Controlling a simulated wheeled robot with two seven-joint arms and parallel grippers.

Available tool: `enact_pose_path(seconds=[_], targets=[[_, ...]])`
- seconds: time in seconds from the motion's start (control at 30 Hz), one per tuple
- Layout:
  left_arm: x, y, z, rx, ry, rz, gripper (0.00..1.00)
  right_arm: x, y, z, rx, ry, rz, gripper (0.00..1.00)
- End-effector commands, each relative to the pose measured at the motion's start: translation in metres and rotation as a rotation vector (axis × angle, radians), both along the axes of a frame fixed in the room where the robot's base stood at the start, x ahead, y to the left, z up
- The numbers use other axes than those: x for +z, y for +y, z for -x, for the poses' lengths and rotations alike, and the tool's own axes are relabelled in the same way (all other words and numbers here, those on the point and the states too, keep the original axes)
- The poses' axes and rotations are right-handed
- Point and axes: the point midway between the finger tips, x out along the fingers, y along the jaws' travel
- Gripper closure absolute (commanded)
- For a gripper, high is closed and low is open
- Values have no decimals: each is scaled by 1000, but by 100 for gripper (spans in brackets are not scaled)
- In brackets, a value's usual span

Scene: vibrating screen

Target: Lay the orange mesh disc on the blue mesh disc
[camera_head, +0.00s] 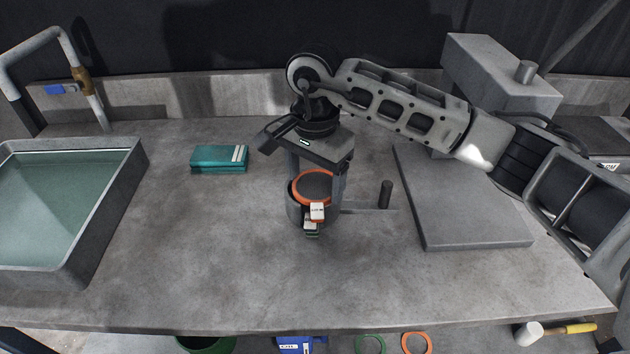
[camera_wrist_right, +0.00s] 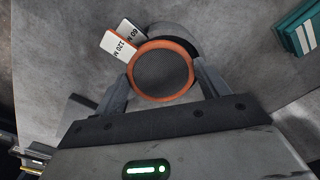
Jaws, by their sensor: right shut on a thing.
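The orange mesh disc (camera_head: 312,187) has an orange rim, dark mesh and a white tag marked 120 M. My right gripper (camera_head: 317,181) is shut on its rim and holds it level over a grey round body (camera_head: 294,214). The right wrist view shows the orange disc (camera_wrist_right: 163,71) between the two fingers (camera_wrist_right: 164,82). A second white tag (camera_wrist_right: 130,30), marked 60, sticks out beside the orange disc's tag. I see no blue mesh disc; the orange disc and gripper hide most of what lies below. I cannot tell whether the orange disc touches anything underneath. My left gripper is out of view.
A water-filled basin (camera_head: 134,160) stands at the left, with a teal box (camera_head: 219,158) nearby. A grey slab (camera_head: 465,205) and a short dark post (camera_head: 385,194) are to the right. Green (camera_head: 369,344) and orange rings (camera_head: 416,343) lie beyond the front edge. The front middle table is clear.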

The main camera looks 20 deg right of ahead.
Motion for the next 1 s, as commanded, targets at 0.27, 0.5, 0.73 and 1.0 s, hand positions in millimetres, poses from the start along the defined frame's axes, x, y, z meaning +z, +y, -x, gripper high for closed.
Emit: enact_pose_path(seconds=[0.27, 0.5, 0.73, 1.0], targets=[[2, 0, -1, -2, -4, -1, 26, -5, 0, 2, 0, 11, 4, 5], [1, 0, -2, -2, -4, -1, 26, -6, 0, 3, 0, 14, 5, 5], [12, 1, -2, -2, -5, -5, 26, 20, 0, 2, 0, 8, 4, 5], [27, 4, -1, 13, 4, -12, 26, 81, 0, 1, -1, 5, 3, 5]])
